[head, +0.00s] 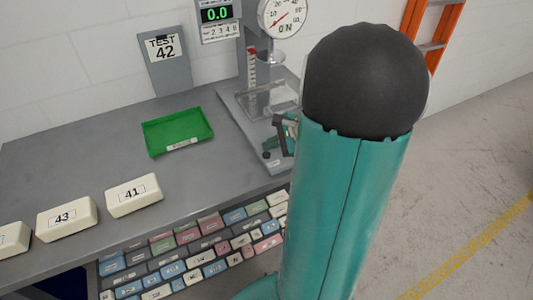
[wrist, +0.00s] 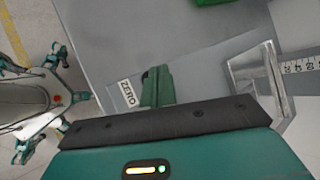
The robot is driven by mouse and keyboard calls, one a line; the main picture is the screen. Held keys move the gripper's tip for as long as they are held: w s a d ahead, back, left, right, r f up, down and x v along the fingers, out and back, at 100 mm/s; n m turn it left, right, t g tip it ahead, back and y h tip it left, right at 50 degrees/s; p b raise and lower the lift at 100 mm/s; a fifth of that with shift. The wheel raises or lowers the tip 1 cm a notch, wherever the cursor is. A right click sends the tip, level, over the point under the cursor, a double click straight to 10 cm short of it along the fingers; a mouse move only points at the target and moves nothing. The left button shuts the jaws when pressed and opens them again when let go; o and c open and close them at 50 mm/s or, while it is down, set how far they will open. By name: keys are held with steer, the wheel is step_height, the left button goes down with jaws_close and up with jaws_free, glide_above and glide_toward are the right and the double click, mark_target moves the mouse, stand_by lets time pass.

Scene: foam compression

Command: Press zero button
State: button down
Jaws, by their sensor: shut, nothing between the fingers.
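The zero button is a small dark knob (head: 267,154) at the front corner of the grey press base (head: 233,101) in the head view. In the wrist view its dark edge (wrist: 145,76) shows just left of my fingertips, beside the white ZERO label (wrist: 128,93). My gripper (wrist: 160,72) is shut and empty, its teal fingers together over the base close to the button. Whether they touch it I cannot tell. In the head view my gripper (head: 286,133) is mostly hidden by my teal arm. The digital display (head: 216,14) reads 0.0.
The dial gauge (head: 283,14) and clear plates (head: 268,100) belong to the press. A green tray (head: 178,132) lies on the grey table (head: 80,144). Foam blocks 41 (head: 134,196) and 43 (head: 67,219) sit near the front edge. An orange ladder (head: 432,35) stands behind.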

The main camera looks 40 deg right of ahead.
mark_target(270, 154)
steer(key=shift+r, duration=2.5)
steer(key=s+a+r+n+g, duration=0.1)
steer(key=a+r+n+g, duration=0.25)
steer(key=a+n, duration=0.9)
steer(key=s+a+r+n+h, duration=0.2)
steer(key=s+a+n, duration=0.2)
steer(key=a, duration=0.3)
steer(key=s+a+r+n+h, duration=0.1)
steer(key=s+a+n, duration=0.3)
steer(key=a, duration=0.4)
steer(key=shift+s+r+n+t+h, duration=0.4)
steer(key=shift+r+n, duration=0.35)
steer(key=shift+r, duration=0.15)
steer(key=shift+w+d, duration=0.1)
